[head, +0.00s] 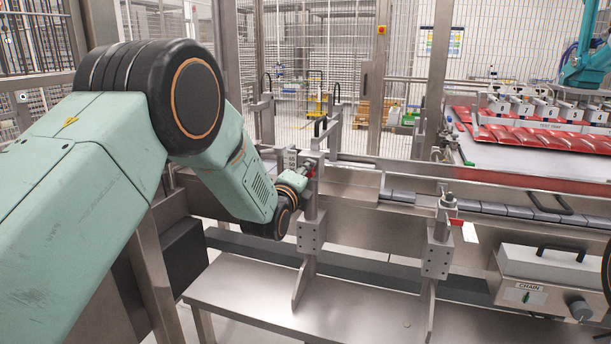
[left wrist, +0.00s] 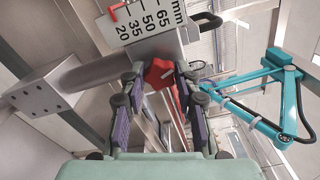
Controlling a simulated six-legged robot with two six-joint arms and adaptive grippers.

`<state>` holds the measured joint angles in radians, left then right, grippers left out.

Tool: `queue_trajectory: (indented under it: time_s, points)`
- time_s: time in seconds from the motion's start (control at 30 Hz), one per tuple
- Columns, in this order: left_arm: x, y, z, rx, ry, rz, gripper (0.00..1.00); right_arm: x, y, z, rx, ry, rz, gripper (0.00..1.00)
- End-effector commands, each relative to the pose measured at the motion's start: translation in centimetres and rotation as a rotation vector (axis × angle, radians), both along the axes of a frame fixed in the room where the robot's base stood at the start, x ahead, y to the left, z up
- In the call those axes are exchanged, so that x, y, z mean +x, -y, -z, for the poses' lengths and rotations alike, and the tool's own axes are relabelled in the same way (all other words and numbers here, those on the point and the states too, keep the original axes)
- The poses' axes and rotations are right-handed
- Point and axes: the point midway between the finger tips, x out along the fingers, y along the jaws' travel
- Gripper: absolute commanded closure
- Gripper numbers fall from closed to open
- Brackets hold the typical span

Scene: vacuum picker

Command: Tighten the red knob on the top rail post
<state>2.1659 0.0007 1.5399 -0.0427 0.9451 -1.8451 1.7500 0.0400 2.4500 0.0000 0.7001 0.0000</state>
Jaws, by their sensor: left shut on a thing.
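The red knob (left wrist: 158,74) is star-shaped and sits on a metal clamp block beside a scale plate (left wrist: 140,22) marked in mm. A small red arrow on the scale is near 20 to 35. In the left wrist view my left gripper (left wrist: 160,80) has its two purple-padded fingers closed on either side of the knob. In the head view my left gripper (head: 301,176) is at the top of the left rail post (head: 310,204), and the knob is mostly hidden there. My right gripper is not in view.
A second post (head: 438,235) with a red flag stands to the right. Metal rails and a conveyor (head: 360,190) run behind the posts. A box labelled CHAIN (head: 540,275) is at the right. A steel shelf (head: 250,285) lies below. A tray of red packs (head: 540,135) is behind.

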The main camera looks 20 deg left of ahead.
Motion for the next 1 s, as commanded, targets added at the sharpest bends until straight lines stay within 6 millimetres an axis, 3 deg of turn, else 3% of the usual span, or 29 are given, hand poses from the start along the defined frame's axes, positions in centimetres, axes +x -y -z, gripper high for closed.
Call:
queue_trajectory:
  time_s: [0.43, 1.0]
  points:
    - [0.00, 0.01, -0.03, 0.303, 0.011, 0.000, 1.00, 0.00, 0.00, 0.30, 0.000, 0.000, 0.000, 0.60]
    - [0.00, 0.00, -0.03, 0.393, 0.014, 0.000, 1.00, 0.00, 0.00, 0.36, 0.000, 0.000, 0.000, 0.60]
